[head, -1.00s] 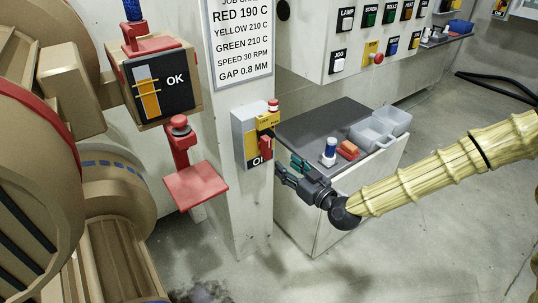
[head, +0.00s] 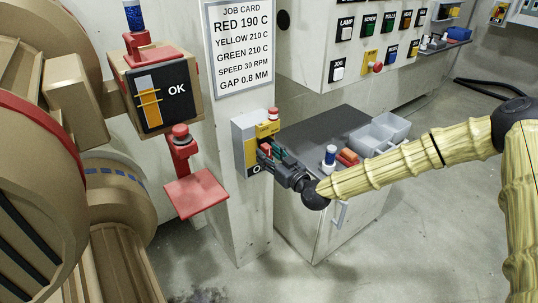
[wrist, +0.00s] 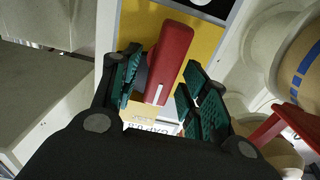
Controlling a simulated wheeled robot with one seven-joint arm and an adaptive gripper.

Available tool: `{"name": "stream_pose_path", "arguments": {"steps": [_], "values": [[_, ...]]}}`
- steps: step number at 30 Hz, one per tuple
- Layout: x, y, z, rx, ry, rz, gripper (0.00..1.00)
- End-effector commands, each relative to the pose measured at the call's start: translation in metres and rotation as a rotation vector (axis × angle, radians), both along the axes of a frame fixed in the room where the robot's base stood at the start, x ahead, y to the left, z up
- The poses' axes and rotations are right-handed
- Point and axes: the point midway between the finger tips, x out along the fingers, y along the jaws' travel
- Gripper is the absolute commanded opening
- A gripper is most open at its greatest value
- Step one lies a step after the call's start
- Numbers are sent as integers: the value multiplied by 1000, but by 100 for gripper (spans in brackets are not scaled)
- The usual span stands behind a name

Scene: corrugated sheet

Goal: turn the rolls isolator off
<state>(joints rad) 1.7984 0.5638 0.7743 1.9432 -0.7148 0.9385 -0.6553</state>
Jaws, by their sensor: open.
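The isolator is a grey box (head: 238,148) with a yellow face, fixed to the pale column. Its red handle (head: 266,148) is partly behind my fingers in the head view. In the wrist view, the red handle (wrist: 172,62) stands between my two teal-padded fingers over the yellow plate (wrist: 205,38). My gripper (head: 271,154) is open at the front of the box, and it also shows in the wrist view (wrist: 163,95). A gap shows on the right. The box's lower lettering is mostly hidden.
A dark-topped cabinet (head: 322,132) stands right of the column, with grey bins (head: 384,132), a blue-and-white bottle (head: 329,158) and an orange block (head: 347,156). A red bracket (head: 197,193) juts out left of the box. The button panel (head: 350,48) is above the cabinet.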

Motion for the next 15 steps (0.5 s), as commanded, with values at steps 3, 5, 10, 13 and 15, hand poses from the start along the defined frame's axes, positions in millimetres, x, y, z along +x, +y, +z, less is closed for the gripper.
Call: {"name": "stream_pose_path", "arguments": {"steps": [3, 5, 10, 13, 15], "values": [[1, 1, 0, 0, 0, 0, 45], [1, 1, 0, 0, 0, 0, 45], [1, 1, 0, 0, 0, 0, 37], [1, 1, 0, 0, 0, 0, 19], [1, 1, 0, 0, 0, 0, 6]]}}
